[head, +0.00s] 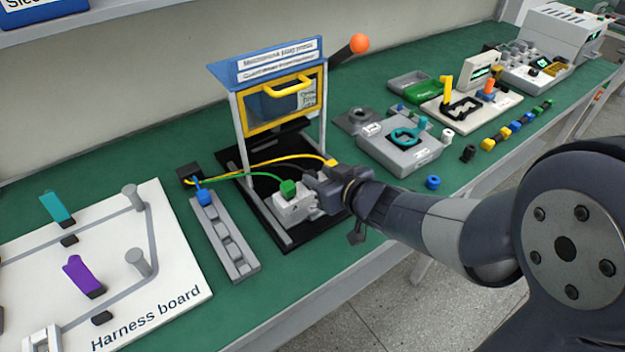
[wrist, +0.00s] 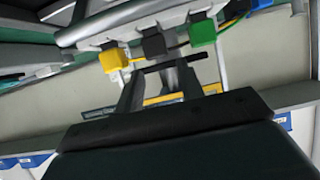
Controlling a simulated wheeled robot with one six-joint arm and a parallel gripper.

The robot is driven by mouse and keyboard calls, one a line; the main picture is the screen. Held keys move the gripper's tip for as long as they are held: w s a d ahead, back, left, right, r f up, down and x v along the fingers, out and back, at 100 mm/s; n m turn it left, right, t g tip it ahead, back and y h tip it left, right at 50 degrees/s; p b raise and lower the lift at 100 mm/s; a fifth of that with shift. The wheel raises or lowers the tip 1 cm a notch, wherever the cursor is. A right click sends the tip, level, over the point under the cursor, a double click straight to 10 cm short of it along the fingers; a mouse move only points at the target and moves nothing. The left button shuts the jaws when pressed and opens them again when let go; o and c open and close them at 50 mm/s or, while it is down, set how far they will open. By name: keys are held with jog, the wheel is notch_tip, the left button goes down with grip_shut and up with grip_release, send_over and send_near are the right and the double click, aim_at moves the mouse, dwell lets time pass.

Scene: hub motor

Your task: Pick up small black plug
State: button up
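The small black plug (wrist: 153,43) sits in the middle of a row on a grey block in the wrist view. A yellow plug (wrist: 113,60) is on its left and a green plug (wrist: 202,31) on its right. In the head view the block (head: 293,209) with the green plug (head: 288,187) stands inside the press fixture; I cannot make out the black plug clearly there. My gripper (head: 318,190) is at the block's right side. In the wrist view my gripper's fingers (wrist: 160,72) are apart, pointing toward the black plug, with nothing visibly held between them.
The blue-and-yellow fixture frame (head: 240,130) rises close behind my gripper, with an orange-knobbed lever (head: 359,44). Yellow and green cables run left to a blue plug (head: 204,197) on a grey strip (head: 232,250). A harness board (head: 170,270) lies at left.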

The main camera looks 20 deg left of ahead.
aim_at(310, 173)
jog(key=shift+x, duration=0.75)
jog(key=x, duration=0.2)
jog(key=f+b+x, duration=0.1)
jog(key=x, duration=0.1)
jog(key=shift+d, duration=0.15)
jog(key=shift+w+a+f, duration=0.1)
jog(key=shift+w+a, duration=0.25)
jog(key=shift+a, duration=0.1)
jog(key=shift+c, duration=0.2)
jog(key=c, duration=0.7)
